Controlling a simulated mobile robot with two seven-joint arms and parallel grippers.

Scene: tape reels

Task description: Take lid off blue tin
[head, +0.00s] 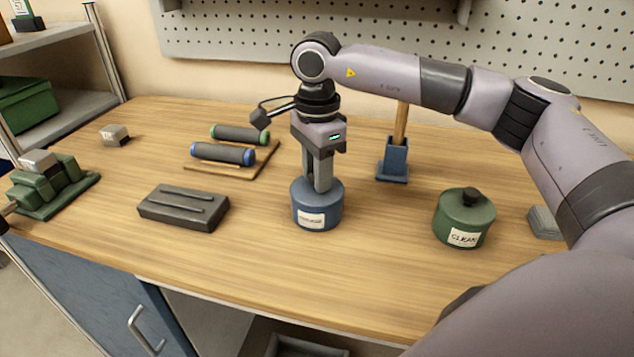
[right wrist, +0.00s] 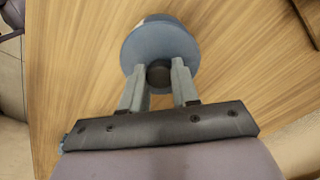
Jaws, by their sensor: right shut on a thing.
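The blue tin (head: 318,215) stands upright on the workbench with a white label on its front. Its round blue lid (right wrist: 160,47) shows from above in the right wrist view, with a dark knob (right wrist: 158,76) on top. My right gripper (head: 318,186) points straight down over the tin. In the right wrist view its fingertips (right wrist: 158,78) are closed on either side of the knob. The lid appears to sit on the tin; I see no gap in the head view. The fingers hide the knob there. My left gripper is not in view.
A green tin (head: 463,220) with a black knob stands right of the blue tin. A blue holder (head: 393,162) with a wooden handle is behind. A dark grey block (head: 183,207) and rollers on a board (head: 262,160) are left. Bare bench (head: 375,240) lies between the tins.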

